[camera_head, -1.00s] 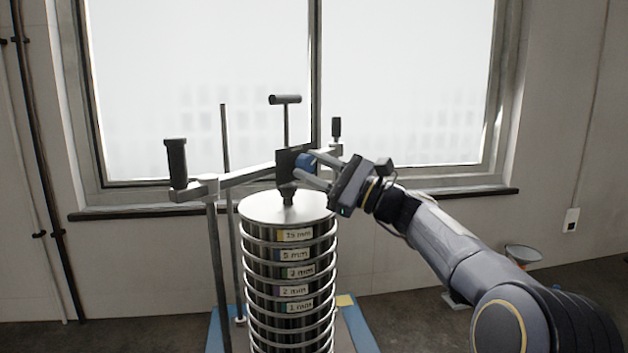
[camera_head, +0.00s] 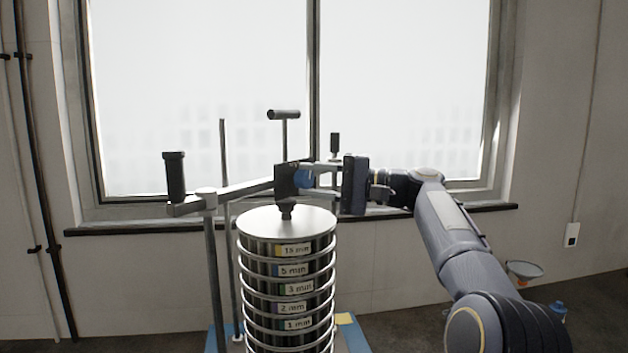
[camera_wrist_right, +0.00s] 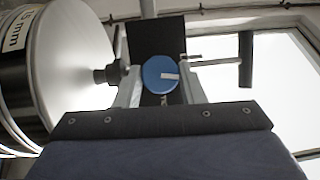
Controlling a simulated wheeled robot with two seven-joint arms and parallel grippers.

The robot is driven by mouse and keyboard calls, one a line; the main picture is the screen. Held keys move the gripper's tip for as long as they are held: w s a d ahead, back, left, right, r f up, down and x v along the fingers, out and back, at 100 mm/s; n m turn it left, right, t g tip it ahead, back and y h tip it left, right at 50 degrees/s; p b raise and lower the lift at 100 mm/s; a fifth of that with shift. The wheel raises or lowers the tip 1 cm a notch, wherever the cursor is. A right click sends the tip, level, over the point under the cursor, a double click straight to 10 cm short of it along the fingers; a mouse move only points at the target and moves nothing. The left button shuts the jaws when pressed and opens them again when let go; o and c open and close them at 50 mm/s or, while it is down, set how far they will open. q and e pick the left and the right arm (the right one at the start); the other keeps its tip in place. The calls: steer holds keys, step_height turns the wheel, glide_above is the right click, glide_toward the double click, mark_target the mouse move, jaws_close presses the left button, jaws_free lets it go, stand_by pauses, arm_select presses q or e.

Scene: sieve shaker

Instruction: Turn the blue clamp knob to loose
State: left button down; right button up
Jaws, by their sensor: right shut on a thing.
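The blue clamp knob (camera_head: 302,178) is on the right side of the black clamp block (camera_head: 285,179) on the shaker's crossbar. In the right wrist view the knob (camera_wrist_right: 160,75) is a round blue disc with a white mark that lies nearly level in that picture. My right gripper (camera_head: 312,178) reaches in from the right and is shut on the knob. In the wrist view its two fingers (camera_wrist_right: 160,90) stand on either side of the knob, with the block behind it. My left gripper is not in view.
The sieve stack (camera_head: 288,285) with a round metal lid (camera_head: 287,220) stands below the clamp. A T-handle (camera_head: 284,115) rises above the block. Black upright handles (camera_head: 174,177) stand at the crossbar ends. A window is behind. A funnel (camera_head: 524,268) is at the right.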

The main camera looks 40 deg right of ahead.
steer(key=shift+n+g, duration=0.3)
steer(key=shift+n, duration=0.7)
steer(key=shift+h, duration=0.3)
steer(key=o, duration=1)
steer(key=v, duration=0.7)
steer(key=shift+s+d, duration=0.25)
steer(key=shift+s, duration=0.1)
